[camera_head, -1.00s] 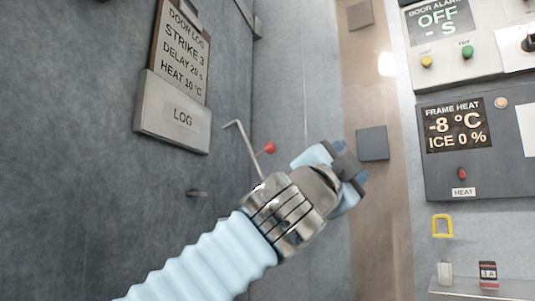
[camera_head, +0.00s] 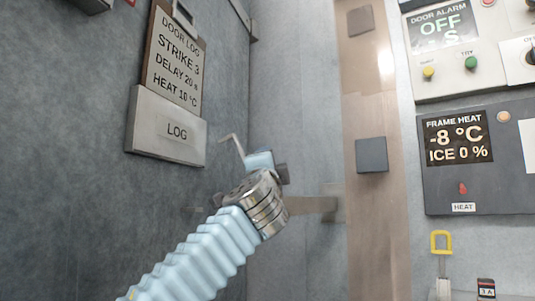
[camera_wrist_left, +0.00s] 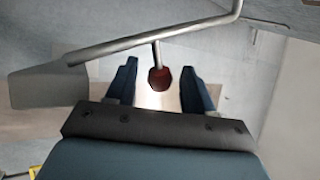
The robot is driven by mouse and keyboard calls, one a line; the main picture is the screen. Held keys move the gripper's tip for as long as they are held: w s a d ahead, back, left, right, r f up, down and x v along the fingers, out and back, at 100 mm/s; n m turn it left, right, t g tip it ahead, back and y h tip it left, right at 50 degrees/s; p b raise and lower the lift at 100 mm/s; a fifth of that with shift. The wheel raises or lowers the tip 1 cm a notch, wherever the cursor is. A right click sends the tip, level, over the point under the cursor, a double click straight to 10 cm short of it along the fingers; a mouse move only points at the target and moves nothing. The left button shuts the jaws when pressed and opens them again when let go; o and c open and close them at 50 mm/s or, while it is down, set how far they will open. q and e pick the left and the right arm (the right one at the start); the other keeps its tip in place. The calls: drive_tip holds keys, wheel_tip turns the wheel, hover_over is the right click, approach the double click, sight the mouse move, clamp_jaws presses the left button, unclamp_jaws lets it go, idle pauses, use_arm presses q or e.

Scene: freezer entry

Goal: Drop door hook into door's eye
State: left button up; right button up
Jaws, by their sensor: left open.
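The door hook (camera_head: 233,142) is a thin metal rod with a bent end. In the head view its upper end shows just above my left gripper (camera_head: 268,166), which hides the rest. In the left wrist view the rod (camera_wrist_left: 150,38) runs across the top, and its short stem ends in a red knob (camera_wrist_left: 160,78). The knob appears between the two dark fingers of my left gripper (camera_wrist_left: 160,82), which are open and apart from it in the picture.
A LOG box (camera_head: 165,135) with a sign is on the door at left. A horizontal bar (camera_head: 312,204) runs to the right behind my gripper. A frame heat panel (camera_head: 475,160) and an alarm panel (camera_head: 460,65) are at right.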

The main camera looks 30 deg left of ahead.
use_arm(q)
drive_tip(key=shift+w+a+r, duration=0.2)
drive_tip(key=shift+w+a, duration=0.1)
drive_tip(key=shift+w, duration=0.2)
clamp_jaws()
